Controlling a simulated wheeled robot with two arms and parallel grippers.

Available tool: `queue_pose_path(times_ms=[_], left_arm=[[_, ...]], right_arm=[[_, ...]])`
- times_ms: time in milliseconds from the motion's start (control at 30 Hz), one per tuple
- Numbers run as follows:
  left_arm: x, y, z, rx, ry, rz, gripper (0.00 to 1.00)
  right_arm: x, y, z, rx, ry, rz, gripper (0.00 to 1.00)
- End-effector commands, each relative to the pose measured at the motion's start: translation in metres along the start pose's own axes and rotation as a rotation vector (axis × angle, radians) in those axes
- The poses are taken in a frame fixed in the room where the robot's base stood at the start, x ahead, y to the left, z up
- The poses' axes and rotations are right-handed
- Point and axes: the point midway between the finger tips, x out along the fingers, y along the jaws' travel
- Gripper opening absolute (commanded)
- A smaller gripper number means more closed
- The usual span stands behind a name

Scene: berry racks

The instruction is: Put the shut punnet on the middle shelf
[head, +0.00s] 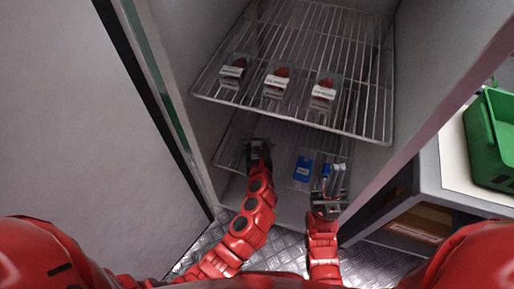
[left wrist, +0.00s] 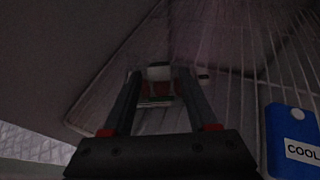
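Three clear punnets with red berries and white labels stand on the upper wire shelf (head: 365,118): a left one (head: 233,71), a middle one (head: 277,82) and a right one (head: 323,92). My left gripper (head: 258,148) reaches in over the lower wire shelf (head: 229,157). In the left wrist view a small reddish punnet with a white top (left wrist: 158,86) shows between the spread fingers (left wrist: 158,92). Whether they touch it is too dark to tell, and so is its lid. My right gripper (head: 331,181) has its fingers apart near the lower shelf's right side.
A blue cool pack (head: 302,168) lies on the lower shelf between my grippers; it shows at the right in the left wrist view (left wrist: 293,145). The cabinet walls close in on both sides. A green crate (head: 494,138) sits on a counter at the right.

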Motion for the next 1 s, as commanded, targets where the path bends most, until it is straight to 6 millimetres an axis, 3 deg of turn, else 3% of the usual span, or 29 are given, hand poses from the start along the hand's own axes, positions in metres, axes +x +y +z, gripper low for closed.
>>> queue_pose_path(times_ms=[433, 800, 1000], left_arm=[[-0.007, -0.001, 0.004, 0.002, 0.0, -0.001, 0.68], [-0.087, -0.002, 0.004, 0.004, 0.0, -0.006, 0.68], [-0.114, -0.001, 0.003, 0.004, 0.0, -0.003, 0.68]], right_arm=[[0.003, 0.0, -0.001, 0.0, 0.0, 0.0, 0.0], [0.015, 0.001, -0.002, 0.0, 0.0, 0.0, 0.0], [0.017, 0.001, -0.003, 0.0, 0.0, 0.0, 0.0]])
